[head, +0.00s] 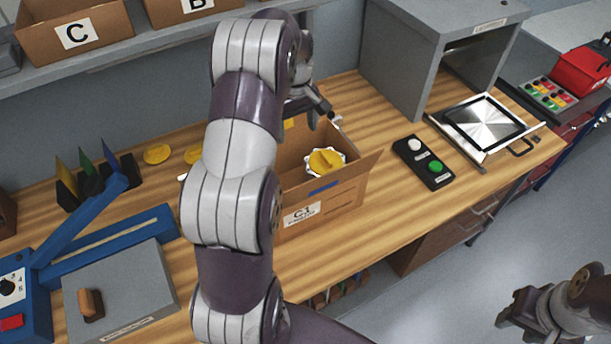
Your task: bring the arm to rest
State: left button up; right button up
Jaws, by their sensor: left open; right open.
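My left arm rises through the middle of the head view and bends over at the top. My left gripper (322,112) is open above the back of an open cardboard box (345,190) labelled C1, partly hidden behind my arm. A yellow and white round part (325,162) lies in the box, below the gripper and apart from it. My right gripper (512,318) is open and empty at the lower right, over the floor and clear of the bench.
On the wooden bench (400,225) stand a button box (423,163), a grey machine (430,60) with a metal tray (487,122), and a blue lever device (100,230) at left. Yellow discs (157,154) lie at the back. Boxes (75,35) sit on a shelf.

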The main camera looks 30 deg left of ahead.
pick_arm(q)
notch_tip(320, 180, up, 3)
jog(key=shift+r+p, duration=0.2)
jog(key=shift+p, duration=0.4)
pick_arm(e)
notch_tip(320, 180, up, 3)
jog(key=shift+a, duration=0.1)
pick_arm(q)
jog(key=shift+w, duration=0.1)
jog(key=s+d+r+m+t, duration=0.1)
jog(key=s+d+m, duration=0.5)
jog(key=d, duration=0.3)
jog(key=s+d+m+t, duration=0.1)
jog(key=s+d+m, duration=0.45)
jog(key=d, duration=0.45)
jog(key=s+f+m+b, duration=0.1)
jog(key=s+f+b, duration=0.4)
jog(key=f, duration=0.3)
jog(key=shift+s+d+f+g+b, duration=0.15)
jog(key=shift+d+g+b, duration=0.2)
jog(key=shift+b, duration=0.5)
pick_arm(e)
notch_tip(320, 180, down, 7)
jog(key=shift+r, duration=0.15)
pick_arm(q)
jog(key=shift+m, duration=0.25)
pick_arm(e)
jog(key=shift+w, duration=0.1)
